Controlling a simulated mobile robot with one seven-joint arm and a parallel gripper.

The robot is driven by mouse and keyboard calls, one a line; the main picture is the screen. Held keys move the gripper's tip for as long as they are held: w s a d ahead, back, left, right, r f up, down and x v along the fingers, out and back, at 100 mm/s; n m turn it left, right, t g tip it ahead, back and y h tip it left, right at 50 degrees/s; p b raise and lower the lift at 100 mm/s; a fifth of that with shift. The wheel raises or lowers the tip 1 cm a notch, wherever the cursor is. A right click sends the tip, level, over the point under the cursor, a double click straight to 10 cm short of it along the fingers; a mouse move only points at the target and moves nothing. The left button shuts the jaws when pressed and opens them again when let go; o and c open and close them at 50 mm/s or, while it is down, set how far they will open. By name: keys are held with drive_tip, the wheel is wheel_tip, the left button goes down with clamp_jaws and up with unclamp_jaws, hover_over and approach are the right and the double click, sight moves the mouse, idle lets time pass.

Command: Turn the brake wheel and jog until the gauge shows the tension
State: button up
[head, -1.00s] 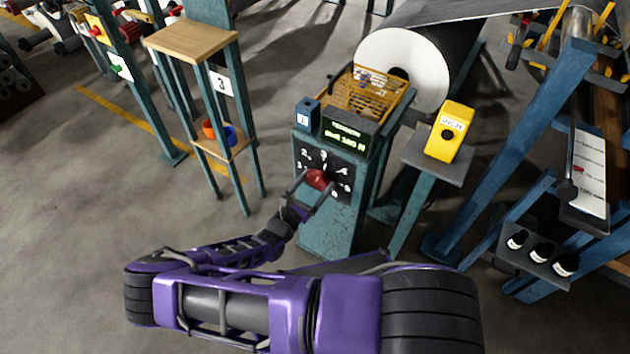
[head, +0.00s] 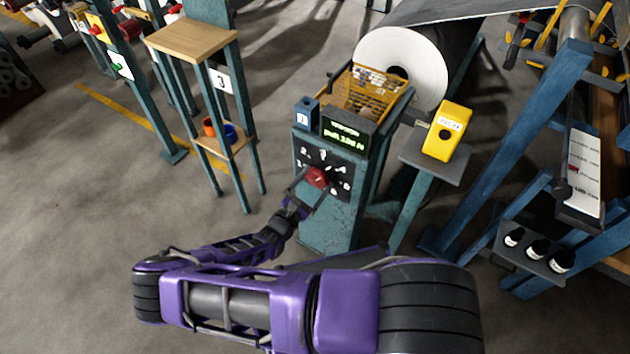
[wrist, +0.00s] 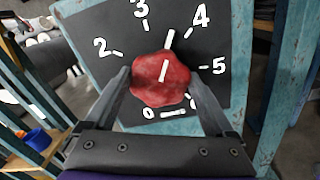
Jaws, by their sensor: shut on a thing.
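The red brake wheel (head: 317,177) is a knob on a black dial plate with white numbers, on the front of a teal stand. My gripper (wrist: 160,88) is shut on the wheel, one finger on each side. In the wrist view the wheel (wrist: 160,80) has a white pointer line that points up between 3 and 4. The gauge (head: 344,134) is a dark box with green lit text above the dial; its figures are too small to read surely. A yellow box (head: 447,130) with a black round button and a white label stands on a grey shelf to the right.
A wire basket (head: 368,92) sits on top of the stand, before a big white-ended roll (head: 403,65). Blue frame beams (head: 520,140) rise at right. Floor is clear at lower left.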

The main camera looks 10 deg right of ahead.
drive_tip(key=o, duration=1.1)
drive_tip(key=shift+a, duration=0.1)
drive_tip(key=v, duration=1.7)
drive_tip(key=shift+s+a, duration=0.1)
drive_tip(key=shift+s, duration=0.05)
